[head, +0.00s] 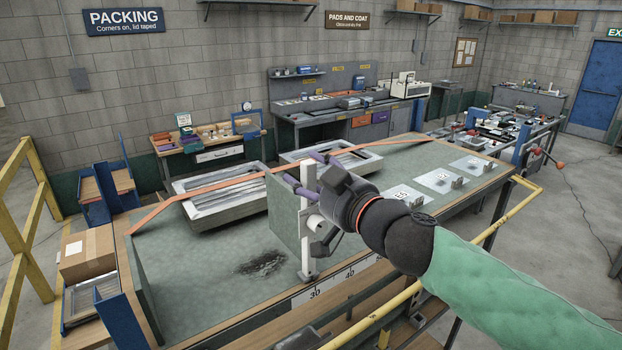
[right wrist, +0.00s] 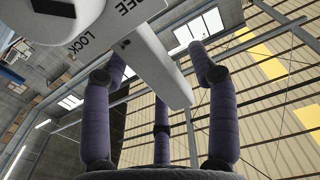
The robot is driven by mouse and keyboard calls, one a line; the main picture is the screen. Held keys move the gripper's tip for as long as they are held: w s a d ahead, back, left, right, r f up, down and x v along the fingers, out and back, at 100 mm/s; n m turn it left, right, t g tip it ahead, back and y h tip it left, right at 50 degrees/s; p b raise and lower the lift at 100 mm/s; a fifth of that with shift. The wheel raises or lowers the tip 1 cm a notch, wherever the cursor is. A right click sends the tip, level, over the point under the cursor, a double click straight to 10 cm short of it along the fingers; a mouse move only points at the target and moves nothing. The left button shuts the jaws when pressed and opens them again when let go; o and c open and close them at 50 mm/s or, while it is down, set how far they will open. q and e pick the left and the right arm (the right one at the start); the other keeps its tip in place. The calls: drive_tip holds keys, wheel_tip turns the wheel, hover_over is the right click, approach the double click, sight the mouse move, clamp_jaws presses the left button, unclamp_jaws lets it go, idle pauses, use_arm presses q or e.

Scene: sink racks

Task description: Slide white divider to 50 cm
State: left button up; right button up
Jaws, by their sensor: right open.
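The white divider (head: 309,228) stands upright at the front edge of the green worktop, with its foot close to the 30 mark of the scale (head: 333,283). A grey-green panel (head: 283,215) runs back from it across the worktop. My right gripper (head: 306,172) is open at the upper part of the white post, its purple fingers on either side. In the right wrist view, the white bar of the divider (right wrist: 150,62), lettered LOCK, reaches between the spread fingers of my right gripper (right wrist: 160,62). Whether any finger touches it cannot be told. My left gripper is not in view.
Two framed trays (head: 215,193) lie on the worktop behind, with an orange strap (head: 215,184) across them. Small cards with brackets (head: 437,180) stand to the right. A yellow rail (head: 385,310) runs along the front. The worktop left of the divider is mostly clear.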

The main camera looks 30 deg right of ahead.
drive_tip(key=shift+s+r, duration=0.1)
drive_tip(key=shift+s, duration=0.05)
drive_tip(key=shift+c, duration=0.8)
clamp_jaws()
drive_tip(key=shift+d, duration=0.15)
drive_tip(key=w+d+b, duration=0.1)
drive_tip(key=d+b, duration=1.2)
drive_tip(key=d, duration=0.6)
drive_tip(key=shift+w+d, duration=0.25)
drive_tip(key=shift+d, duration=0.1)
drive_tip(key=shift+o, duration=0.8)
unclamp_jaws()
drive_tip(key=shift+w, duration=0.1)
